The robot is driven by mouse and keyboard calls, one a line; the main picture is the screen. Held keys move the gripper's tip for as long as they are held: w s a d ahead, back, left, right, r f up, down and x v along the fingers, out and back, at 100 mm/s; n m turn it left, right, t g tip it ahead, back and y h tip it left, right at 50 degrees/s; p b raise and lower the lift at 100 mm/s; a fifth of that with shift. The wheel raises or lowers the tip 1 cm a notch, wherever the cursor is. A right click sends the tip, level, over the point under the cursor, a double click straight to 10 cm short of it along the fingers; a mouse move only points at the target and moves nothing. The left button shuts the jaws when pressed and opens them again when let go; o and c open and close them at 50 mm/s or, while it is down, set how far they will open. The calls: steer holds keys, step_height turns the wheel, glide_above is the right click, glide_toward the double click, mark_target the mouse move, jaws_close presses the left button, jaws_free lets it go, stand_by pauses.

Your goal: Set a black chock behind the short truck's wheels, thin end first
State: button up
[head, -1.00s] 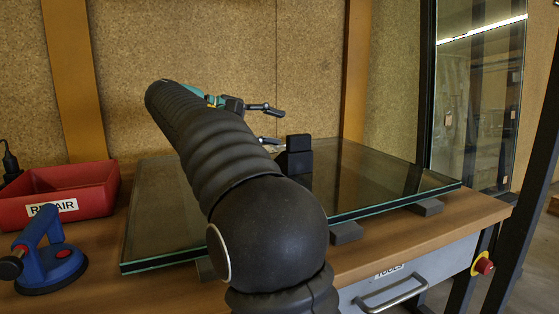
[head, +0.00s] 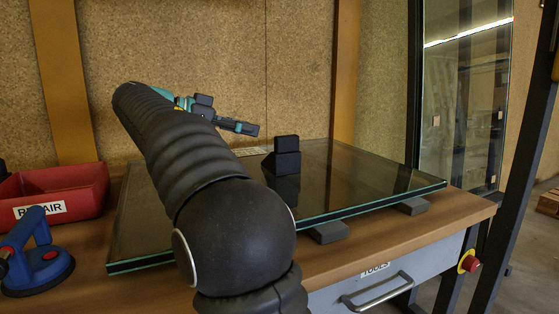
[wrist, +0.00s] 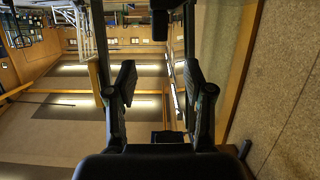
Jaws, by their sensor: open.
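No truck or truck wheels can be made out in either view. A small black block (head: 286,144) stands on the dark glass panel in the head view, with a dark shape just below it that may be its reflection. I cannot tell whether it is a wedge or which end is thin. My gripper (head: 250,129) is above the panel, up and left of the block and apart from it. In the wrist view my gripper (wrist: 160,88) is open, with nothing between its two black fingers. A small dark shape (wrist: 167,136) shows low between them; I cannot tell what it is.
The glass panel (head: 350,172) lies on grey pads (head: 327,232) on a wooden bench (head: 395,238). A red bin (head: 80,190) labelled REPAIR and a blue suction lifter (head: 40,255) are at left. A tall glass pane (head: 460,110) stands behind at right.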

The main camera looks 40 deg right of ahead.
mark_target(277, 137)
steer(key=shift+m, duration=0.3)
steer(key=x, duration=0.8)
steer(key=shift+d+f+b, duration=0.15)
steer(key=shift+d+b, duration=0.15)
steer(key=shift+b, duration=0.1)
steer(key=shift+f+x, duration=0.15)
steer(key=shift+x, duration=1.15)
steer(key=shift+f+x, duration=0.15)
steer(key=shift+x, duration=1.15)
steer(key=shift+a, duration=0.15)
steer(key=shift+c, duration=0.2)
jaws_close()
